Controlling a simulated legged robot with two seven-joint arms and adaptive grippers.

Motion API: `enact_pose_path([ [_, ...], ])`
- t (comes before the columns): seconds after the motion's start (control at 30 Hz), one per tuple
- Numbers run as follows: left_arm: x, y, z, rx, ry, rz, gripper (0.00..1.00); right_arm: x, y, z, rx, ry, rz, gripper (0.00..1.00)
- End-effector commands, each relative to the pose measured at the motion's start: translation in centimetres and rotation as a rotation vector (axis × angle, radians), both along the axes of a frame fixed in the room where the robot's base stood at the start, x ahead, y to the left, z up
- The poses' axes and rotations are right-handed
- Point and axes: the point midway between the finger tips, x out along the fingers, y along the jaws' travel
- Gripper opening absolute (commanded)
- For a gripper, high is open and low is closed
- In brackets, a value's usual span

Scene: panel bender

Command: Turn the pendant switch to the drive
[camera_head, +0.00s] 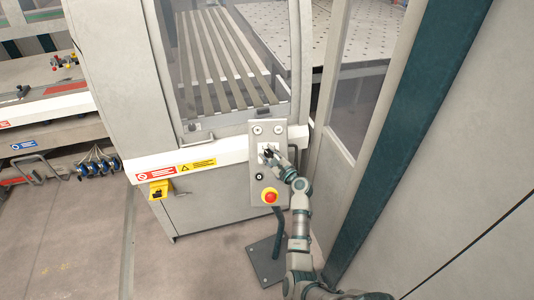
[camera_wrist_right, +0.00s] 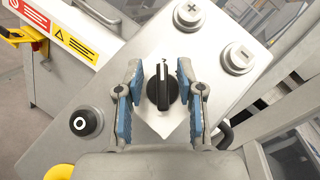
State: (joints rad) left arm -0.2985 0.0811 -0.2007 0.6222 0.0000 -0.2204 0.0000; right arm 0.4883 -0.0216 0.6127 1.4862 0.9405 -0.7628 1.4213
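The pendant (camera_head: 268,185) is a grey panel on a stand in front of the machine, in the middle of the head view. Its black rotary switch (camera_wrist_right: 162,88) sits on a light square plate in the middle of the right wrist view, with its white pointer line near upright. My right gripper (camera_wrist_right: 163,92) is open, with one blue-padded finger on each side of the knob and a visible gap on both sides. In the head view the right gripper (camera_head: 270,156) covers most of the switch. My left gripper is not in view.
The pendant also carries plus (camera_wrist_right: 190,14) and minus (camera_wrist_right: 238,58) buttons, a black button (camera_wrist_right: 87,121) and a red emergency stop (camera_head: 269,196). A machine cabinet (camera_head: 200,205) stands behind it. A wall panel (camera_head: 455,170) closes off the right side. Open floor (camera_head: 80,245) lies left.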

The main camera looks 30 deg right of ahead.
Motion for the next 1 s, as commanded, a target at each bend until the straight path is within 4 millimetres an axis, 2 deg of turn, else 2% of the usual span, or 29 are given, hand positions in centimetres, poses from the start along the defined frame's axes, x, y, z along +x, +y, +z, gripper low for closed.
enact_pose_path([
  [0.13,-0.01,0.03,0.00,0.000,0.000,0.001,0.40,0.72,0.05,0.01,-0.001,0.000,0.000,0.38],
  [0.37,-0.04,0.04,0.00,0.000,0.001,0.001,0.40,0.74,0.04,0.00,-0.001,0.001,-0.001,0.38],
  [0.5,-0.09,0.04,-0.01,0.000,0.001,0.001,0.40,0.74,0.04,-0.02,-0.001,0.001,-0.001,0.05],
  [0.53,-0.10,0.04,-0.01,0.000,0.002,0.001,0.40,0.73,0.03,-0.02,-0.001,0.001,-0.001,0.00],
  [1.0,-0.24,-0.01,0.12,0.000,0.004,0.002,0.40,0.73,0.07,-0.19,0.037,-0.014,-0.031,0.00],
])
